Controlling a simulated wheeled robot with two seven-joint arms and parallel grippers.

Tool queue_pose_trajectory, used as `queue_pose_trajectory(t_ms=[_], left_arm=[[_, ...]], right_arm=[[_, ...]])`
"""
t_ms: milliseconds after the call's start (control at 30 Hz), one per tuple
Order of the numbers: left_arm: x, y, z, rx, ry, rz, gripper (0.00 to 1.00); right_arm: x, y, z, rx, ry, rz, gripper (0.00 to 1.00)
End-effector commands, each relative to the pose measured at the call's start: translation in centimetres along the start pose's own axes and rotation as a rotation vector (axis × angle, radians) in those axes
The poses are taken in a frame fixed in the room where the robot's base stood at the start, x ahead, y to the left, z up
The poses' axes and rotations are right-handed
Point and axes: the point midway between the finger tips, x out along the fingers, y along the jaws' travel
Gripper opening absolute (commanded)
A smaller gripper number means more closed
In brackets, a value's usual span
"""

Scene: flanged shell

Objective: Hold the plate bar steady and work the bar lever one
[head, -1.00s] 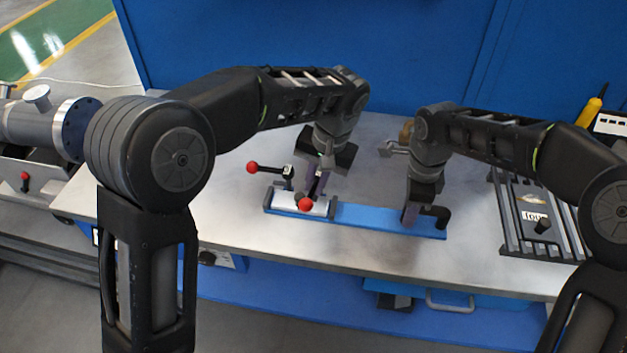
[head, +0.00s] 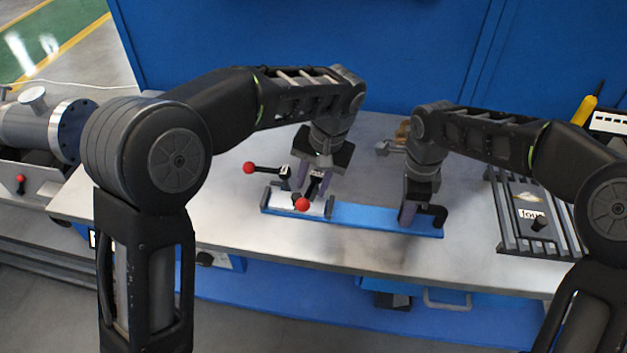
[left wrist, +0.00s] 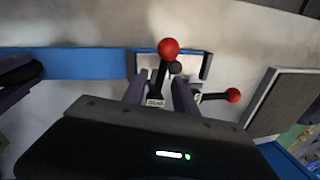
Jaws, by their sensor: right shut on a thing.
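The blue plate (head: 365,216) lies on the table, with a black bar handle (head: 438,212) at its right end. My right gripper (head: 408,216) is shut on the bar at this end. One lever's ball (head: 302,204) points toward me; the other's ball (head: 249,168) points left. My left gripper (head: 314,182) is open above the block. In the left wrist view its fingers stand either side of a labelled lever (left wrist: 158,88), with gaps visible. The label is too small to read surely.
A slatted dark rack (head: 530,212) with a label and black knob lies at the right of the table (head: 290,248). A metal part (head: 386,148) lies behind my right gripper. A blue wall closes the back.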

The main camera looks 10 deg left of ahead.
Motion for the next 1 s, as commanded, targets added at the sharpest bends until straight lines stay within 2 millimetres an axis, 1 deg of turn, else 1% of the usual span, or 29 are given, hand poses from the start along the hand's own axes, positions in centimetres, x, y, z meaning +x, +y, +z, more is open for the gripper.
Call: queue_pose_trajectory(t_ms=[167,400,500,633,967,1000], left_arm=[[-1.6,0.0,-0.1,0.0,0.004,0.001,0.34],[-5.5,0.1,-0.1,0.0,0.005,0.002,0.34],[-6.7,0.1,-0.1,-0.001,0.004,0.002,0.34],[-7.4,0.1,-0.1,0.0,0.002,0.001,0.34],[-7.4,0.1,-0.1,0.0,0.001,0.001,0.34],[-7.4,0.1,-0.1,0.0,0.001,0.001,0.34]], right_arm=[[0.0,0.1,0.1,0.0,-0.001,0.001,0.0],[0.0,0.0,0.1,0.0,-0.001,0.001,0.0],[0.0,0.0,0.0,0.0,-0.001,0.001,0.0],[0.0,0.0,0.0,0.0,-0.001,0.001,0.0],[0.0,0.0,0.0,0.0,0.0,0.001,0.0],[0.0,0.0,0.0,0.0,0.0,0.001,0.25]])
